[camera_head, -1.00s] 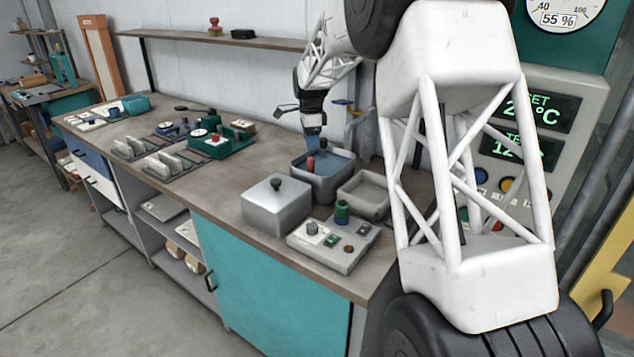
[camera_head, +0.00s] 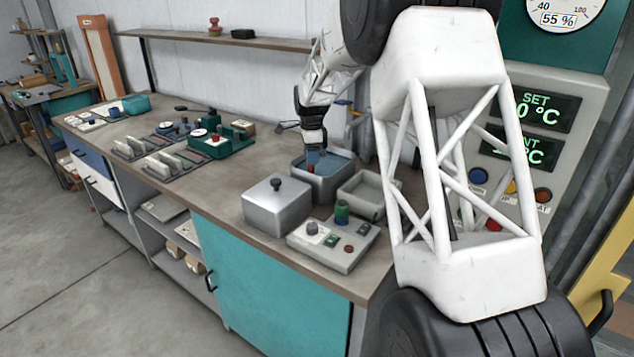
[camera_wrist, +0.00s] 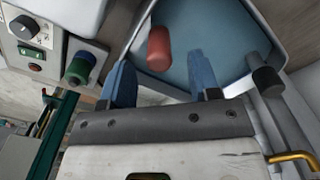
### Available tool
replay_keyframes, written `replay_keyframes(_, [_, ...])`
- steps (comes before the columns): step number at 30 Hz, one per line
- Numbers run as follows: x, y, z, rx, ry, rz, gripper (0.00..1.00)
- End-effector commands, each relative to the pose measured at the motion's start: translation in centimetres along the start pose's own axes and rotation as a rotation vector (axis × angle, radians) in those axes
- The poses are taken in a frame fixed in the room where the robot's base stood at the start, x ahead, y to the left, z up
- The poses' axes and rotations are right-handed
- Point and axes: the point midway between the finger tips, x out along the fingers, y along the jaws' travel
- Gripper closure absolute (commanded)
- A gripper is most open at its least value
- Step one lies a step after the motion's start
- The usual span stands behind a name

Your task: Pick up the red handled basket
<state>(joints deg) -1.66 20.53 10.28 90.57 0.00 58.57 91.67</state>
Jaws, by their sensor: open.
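The basket's red handle (camera_head: 311,168) stands up from a grey-rimmed tank of blue liquid (camera_head: 338,181) at the back right of the bench. It also shows as a rounded red grip (camera_wrist: 159,48) in the wrist view. The basket's body cannot be made out. My gripper (camera_head: 314,156) is over the tank, close to the handle. In the wrist view its two blue fingers (camera_wrist: 164,80) are apart with nothing between them. The red handle lies just past the fingertips, between their lines; contact cannot be told.
A dark knob or handle (camera_wrist: 267,80) is at the tank's right side in the wrist view. A lidded metal box (camera_head: 277,207), an empty grey tray (camera_head: 366,207) and a control box (camera_head: 331,246) crowd the tank. The bench between these and the fixtures on the left is clear.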

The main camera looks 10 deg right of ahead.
Motion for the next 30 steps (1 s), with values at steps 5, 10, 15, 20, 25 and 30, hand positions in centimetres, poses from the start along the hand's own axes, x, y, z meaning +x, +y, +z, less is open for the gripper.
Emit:
replay_keyframes(5, [1.9, 0.0, 0.0, 0.000, 0.000, 0.001, 0.44])
replay_keyframes(10, [2.4, 0.0, 0.0, 0.000, 0.000, 0.001, 0.44])
replay_keyframes(15, [2.4, 0.0, 0.0, 0.000, 0.000, 0.001, 0.44])
replay_keyframes(20, [2.4, 0.0, 0.0, 0.000, 0.000, 0.001, 0.44])
replay_keyframes(25, [2.4, 0.0, 0.0, 0.000, 0.000, 0.001, 0.45])
replay_keyframes(30, [2.4, 0.0, 0.0, 0.000, 0.000, 0.001, 0.71])
